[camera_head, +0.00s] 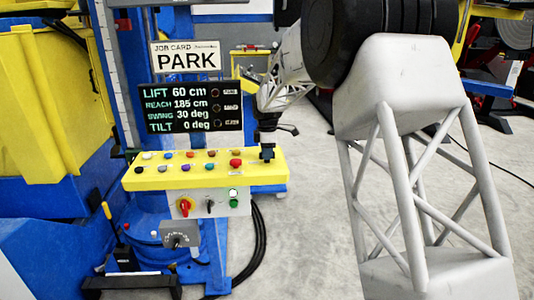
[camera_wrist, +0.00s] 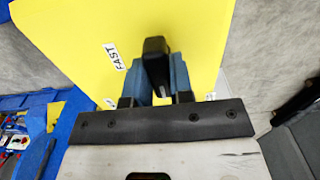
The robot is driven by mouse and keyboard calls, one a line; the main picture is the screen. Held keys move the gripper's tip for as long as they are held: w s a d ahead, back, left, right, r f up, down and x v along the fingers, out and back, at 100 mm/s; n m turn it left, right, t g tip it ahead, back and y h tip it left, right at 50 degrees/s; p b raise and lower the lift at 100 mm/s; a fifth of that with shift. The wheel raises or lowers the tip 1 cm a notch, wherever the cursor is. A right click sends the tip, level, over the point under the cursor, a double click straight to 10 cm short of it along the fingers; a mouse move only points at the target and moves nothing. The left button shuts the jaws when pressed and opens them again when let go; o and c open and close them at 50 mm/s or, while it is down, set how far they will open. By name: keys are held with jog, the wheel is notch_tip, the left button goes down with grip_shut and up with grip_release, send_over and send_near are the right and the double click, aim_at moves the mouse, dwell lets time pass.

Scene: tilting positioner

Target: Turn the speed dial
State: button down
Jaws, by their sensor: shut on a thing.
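The speed dial (camera_wrist: 154,47) is a black, elongated knob on the yellow panel (camera_wrist: 80,30), seen in the wrist view. A label reading FAST (camera_wrist: 117,57) lies just left of it. My gripper (camera_wrist: 160,76) has its two blue fingers on either side of the knob and is shut on it. The knob's lower part and base are hidden by the fingers. In the head view my gripper (camera_head: 267,143) reaches down to the right end of the yellow control panel (camera_head: 150,181), where the dial is too small to make out clearly.
Several coloured buttons (camera_head: 236,163) sit left of my gripper on the panel. A display (camera_head: 190,108) reads LIFT 60, REACH 185, SWING 30, TILT 0. The job card (camera_head: 185,57) reads PARK.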

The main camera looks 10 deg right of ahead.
jog(key=c, duration=1)
grip_release()
jog(key=shift+r, duration=0.1)
jog(key=shift+r, duration=3.85)
